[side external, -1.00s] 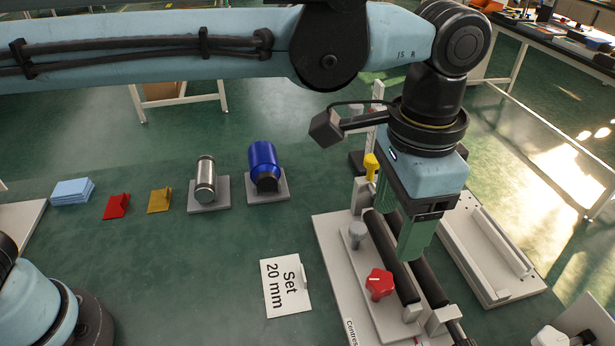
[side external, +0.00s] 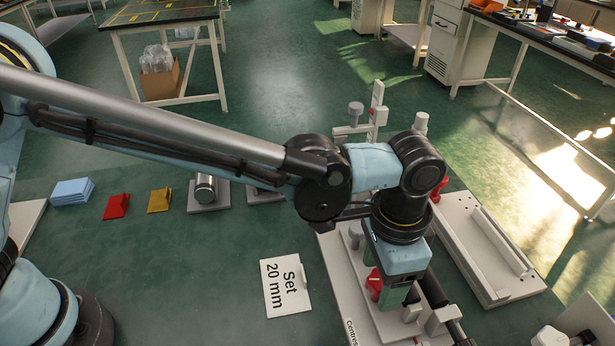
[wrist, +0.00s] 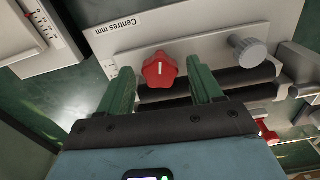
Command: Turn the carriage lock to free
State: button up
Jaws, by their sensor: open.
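A red lobed knob (wrist: 160,70) with a white line on its face sits on the pale plate marked "Centres mm" (wrist: 122,37). I cannot read whether it stands at free or locked. It also shows in the side external view (side external: 374,284), partly covered by my gripper. My gripper (wrist: 160,66) is open, with one green finger on each side of the red knob. I cannot tell whether the fingers touch it. In the side external view my gripper (side external: 390,295) is low over the plate.
A grey round knob (wrist: 248,50) stands beside the red one on the same plate. Dark rollers (wrist: 215,80) lie close under the fingers. A white tray-like fixture (side external: 480,245) is at right. A "Set 20 mm" card (side external: 286,287) lies left of the plate.

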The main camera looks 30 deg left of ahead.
jog(key=c, duration=1.1)
jog(key=shift+o, duration=0.2)
jog(key=shift+n, duration=1.5)
jog(key=o, duration=1.1)
jog(key=shift+c, duration=0.2)
notch_tip(320, 180, up, 12)
jog(key=shift+r, duration=0.1)
